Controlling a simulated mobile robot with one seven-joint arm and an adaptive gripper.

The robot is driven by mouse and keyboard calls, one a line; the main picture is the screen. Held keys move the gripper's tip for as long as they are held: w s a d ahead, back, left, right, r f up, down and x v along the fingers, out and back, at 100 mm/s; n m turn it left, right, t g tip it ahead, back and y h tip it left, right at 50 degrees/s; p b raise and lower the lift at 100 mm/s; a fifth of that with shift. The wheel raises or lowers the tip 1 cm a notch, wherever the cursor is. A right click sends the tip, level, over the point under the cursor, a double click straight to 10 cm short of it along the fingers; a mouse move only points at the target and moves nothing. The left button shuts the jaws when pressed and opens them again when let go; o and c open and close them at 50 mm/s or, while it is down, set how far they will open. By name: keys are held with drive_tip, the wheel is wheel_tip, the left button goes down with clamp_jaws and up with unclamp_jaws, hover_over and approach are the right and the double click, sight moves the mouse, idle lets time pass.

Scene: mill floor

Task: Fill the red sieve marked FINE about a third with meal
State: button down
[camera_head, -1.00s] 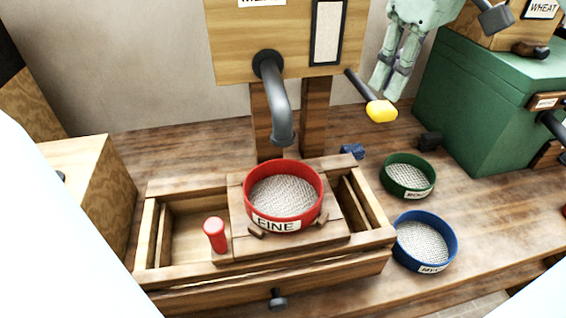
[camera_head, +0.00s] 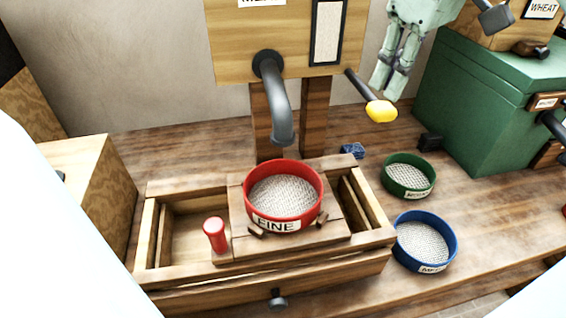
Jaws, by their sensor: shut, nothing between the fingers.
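The red sieve (camera_head: 249,203) marked FINE sits upright on a wooden sliding board (camera_head: 240,236) across a wooden trough. Its mesh shows pale and bare, with no heap of meal that I can see. The grey spout (camera_head: 278,100) of the wooden meal box (camera_head: 232,45) hangs behind and above the sieve. A lever with a yellow knob (camera_head: 381,111) sticks out at the box's right. My gripper (camera_head: 390,84) is pale green, shut and empty, above and behind the yellow knob, apart from the sieve.
A green sieve (camera_head: 409,188) and a blue sieve (camera_head: 423,266) stand right of the trough (camera_head: 150,235). A red peg handle (camera_head: 215,234) stands on the board's left. A green chest (camera_head: 480,115) fills the back right. A small blue object (camera_head: 353,150) lies behind the trough.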

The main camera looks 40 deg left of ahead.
sight(386, 107)
drive_tip(key=shift+f, duration=0.1)
drive_tip(key=shift+f+b, duration=1.5)
drive_tip(key=shift+f, duration=1.6)
drive_tip(key=shift+r, duration=0.15)
idle(1.0)
wheel_tip(386, 107, up, 9)
drive_tip(key=p, duration=0.4)
idle(0.3)
